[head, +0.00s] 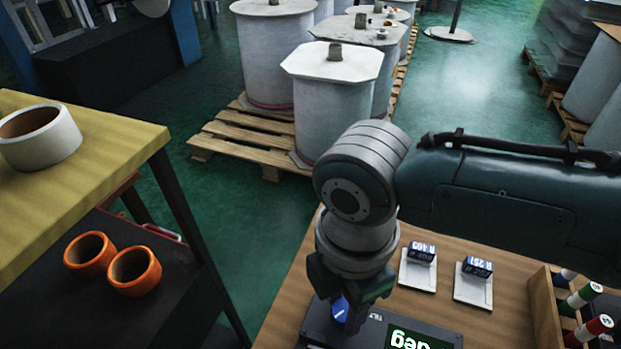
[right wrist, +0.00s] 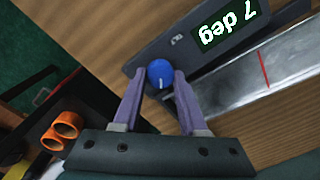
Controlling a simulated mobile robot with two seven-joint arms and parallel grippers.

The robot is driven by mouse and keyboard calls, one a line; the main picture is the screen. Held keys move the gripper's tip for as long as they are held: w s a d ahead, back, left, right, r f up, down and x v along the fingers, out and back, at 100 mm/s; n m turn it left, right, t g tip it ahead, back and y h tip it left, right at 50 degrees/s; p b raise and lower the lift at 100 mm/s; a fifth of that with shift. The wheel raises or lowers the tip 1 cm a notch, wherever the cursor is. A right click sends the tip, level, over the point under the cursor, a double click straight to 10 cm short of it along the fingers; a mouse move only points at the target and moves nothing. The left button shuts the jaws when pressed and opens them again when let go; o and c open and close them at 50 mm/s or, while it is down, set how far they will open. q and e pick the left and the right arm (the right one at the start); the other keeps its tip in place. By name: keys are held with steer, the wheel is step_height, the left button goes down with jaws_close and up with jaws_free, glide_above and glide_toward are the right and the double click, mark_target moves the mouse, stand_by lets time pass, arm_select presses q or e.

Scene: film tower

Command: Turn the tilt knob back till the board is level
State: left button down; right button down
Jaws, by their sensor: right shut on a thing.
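The blue tilt knob (right wrist: 160,74) sits on a dark panel (right wrist: 192,40) and has a white pointer line. In the right wrist view the display (right wrist: 228,23) on the panel reads 7 deg. My right gripper (right wrist: 160,82) has its two fingers on either side of the knob, shut on it. In the head view the right gripper (head: 347,312) reaches down over the knob (head: 340,309), which is partly hidden. A silver board (right wrist: 245,78) with a red line lies beside the panel in the right wrist view. My left gripper is not in view.
A wooden rack (head: 545,310) holds several coloured tubes. A yellow-topped table (head: 90,190) at left has a white ring (head: 55,152); orange rings (head: 90,253) lie below.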

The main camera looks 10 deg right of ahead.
mark_target(341, 312)
steer(key=n, duration=0.3)
steer(key=shift+n, duration=1.8)
steer(key=shift+c, duration=2.2)
jaws_free()
step_height(341, 312, up, 10)
steer(key=p, duration=0.3)
steer(key=shift+a, duration=0.1)
